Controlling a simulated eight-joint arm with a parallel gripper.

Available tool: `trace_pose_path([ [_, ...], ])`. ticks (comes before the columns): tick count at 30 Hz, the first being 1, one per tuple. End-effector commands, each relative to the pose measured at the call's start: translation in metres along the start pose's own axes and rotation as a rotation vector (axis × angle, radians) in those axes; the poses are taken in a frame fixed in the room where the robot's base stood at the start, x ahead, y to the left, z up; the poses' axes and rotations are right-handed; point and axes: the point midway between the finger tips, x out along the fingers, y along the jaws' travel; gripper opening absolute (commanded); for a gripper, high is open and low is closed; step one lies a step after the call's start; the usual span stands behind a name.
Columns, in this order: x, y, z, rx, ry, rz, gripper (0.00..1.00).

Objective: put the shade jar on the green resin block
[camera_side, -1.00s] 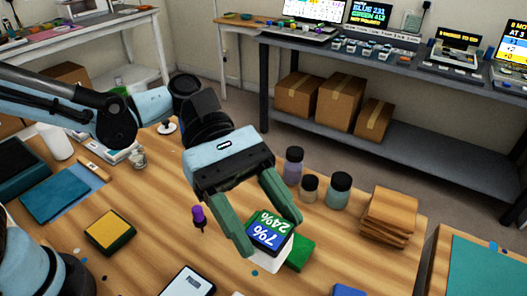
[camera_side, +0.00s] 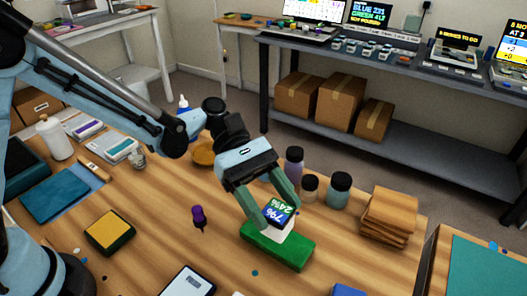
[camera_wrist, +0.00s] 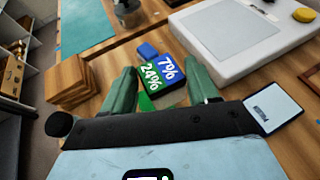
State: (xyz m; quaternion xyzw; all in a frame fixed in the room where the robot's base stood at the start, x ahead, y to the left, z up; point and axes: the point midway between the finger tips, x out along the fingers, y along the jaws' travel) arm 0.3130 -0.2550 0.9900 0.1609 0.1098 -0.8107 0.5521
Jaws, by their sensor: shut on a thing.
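The shade jar (camera_side: 278,212) has a white body and a square blue and green top reading 7% and 24%. My gripper (camera_side: 268,210) is shut on it, with one green finger at each side. The jar is upright over the green resin block (camera_side: 270,248), towards its far side, with its base at or just above the block's top; I cannot tell whether they touch. In the wrist view the jar's top (camera_wrist: 163,74) sits between my fingers (camera_wrist: 162,92), and only a little of the green block (camera_wrist: 148,102) shows below it.
Dark-lidded jars (camera_side: 339,190) stand just behind my gripper. A stack of wooden slabs (camera_side: 388,218) is at the right. A purple-topped tool (camera_side: 199,217) and a yellow-topped block (camera_side: 110,231) are at the left. A white-framed device (camera_side: 187,282) lies in front.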

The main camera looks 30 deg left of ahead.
Motion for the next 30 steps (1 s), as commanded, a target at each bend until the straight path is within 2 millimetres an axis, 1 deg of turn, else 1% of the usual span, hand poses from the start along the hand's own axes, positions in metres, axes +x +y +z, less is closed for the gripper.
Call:
trace_pose_path([
  [1,-0.003,0.006,-0.006,0.0,-0.001,0.002,0.26],
  [3,-0.007,0.012,-0.012,0.0,-0.001,0.002,0.26],
  [8,-0.01,0.017,-0.02,0.001,-0.001,0.0,0.26],
  [11,-0.008,0.018,-0.026,0.001,0.0,0.0,0.26],
  [15,-0.001,0.018,-0.043,0.001,0.0,0.0,0.26],
  [18,0.003,0.018,-0.052,0.001,-0.001,0.0,0.26],
  [21,0.005,0.017,-0.057,0.001,-0.001,0.0,0.26],
  [30,0.006,0.017,-0.058,0.001,0.0,0.0,0.26],
])
